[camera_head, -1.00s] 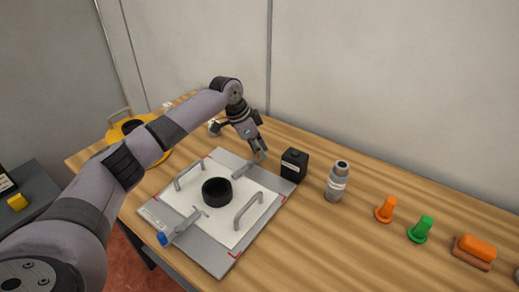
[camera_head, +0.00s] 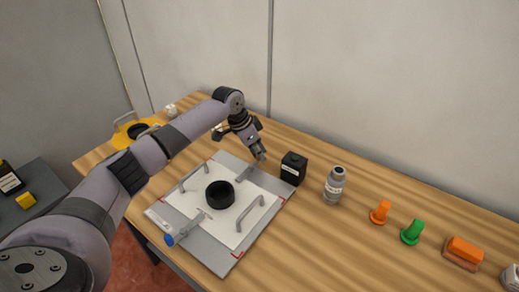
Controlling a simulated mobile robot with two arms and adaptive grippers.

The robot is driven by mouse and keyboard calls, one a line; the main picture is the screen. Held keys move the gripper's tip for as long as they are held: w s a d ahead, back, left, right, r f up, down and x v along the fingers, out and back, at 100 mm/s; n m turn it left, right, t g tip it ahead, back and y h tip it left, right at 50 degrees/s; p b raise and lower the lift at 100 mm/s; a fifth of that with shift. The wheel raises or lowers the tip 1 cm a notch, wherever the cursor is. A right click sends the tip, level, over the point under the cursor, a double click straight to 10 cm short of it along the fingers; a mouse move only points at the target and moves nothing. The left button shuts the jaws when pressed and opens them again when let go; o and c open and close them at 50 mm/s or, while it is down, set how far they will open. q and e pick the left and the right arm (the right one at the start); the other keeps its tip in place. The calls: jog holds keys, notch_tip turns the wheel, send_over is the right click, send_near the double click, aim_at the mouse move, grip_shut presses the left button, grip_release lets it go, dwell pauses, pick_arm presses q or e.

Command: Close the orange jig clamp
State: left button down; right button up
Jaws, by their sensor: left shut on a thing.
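The jig is a grey plate (camera_head: 214,257) on the wooden table, with a white panel (camera_head: 232,238) on top. A grey clamp arm (camera_head: 246,173) lies at its back edge, low and pointing in over the panel. I take this to be the orange jig clamp; its orange part does not show, hidden at my fingers. My left gripper (camera_head: 260,156) reaches down at the outer end of this clamp and is shut on it. Another clamp with a blue handle tip (camera_head: 169,240) sits at the jig's front left. My right gripper is not in view.
A black ring (camera_head: 220,195) and two grey handles are on the panel. A black box (camera_head: 293,168) stands close right of my left gripper. A grey bottle (camera_head: 334,185), orange knob (camera_head: 379,212), green knob (camera_head: 412,232) and orange block (camera_head: 464,251) stand farther right.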

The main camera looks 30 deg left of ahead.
pick_arm(q)
jog(key=c, duration=1.6)
grip_release()
jog(key=shift+o, duration=0.2)
jog(key=shift+r, duration=0.1)
jog(key=shift+s+a+r, duration=0.1)
jog(key=shift+a+r, duration=0.05)
jog(key=shift+r, duration=0.1)
jog(key=v, duration=1.1)
jog(key=shift+a+r, duration=0.1)
jog(key=shift+r, duration=0.05)
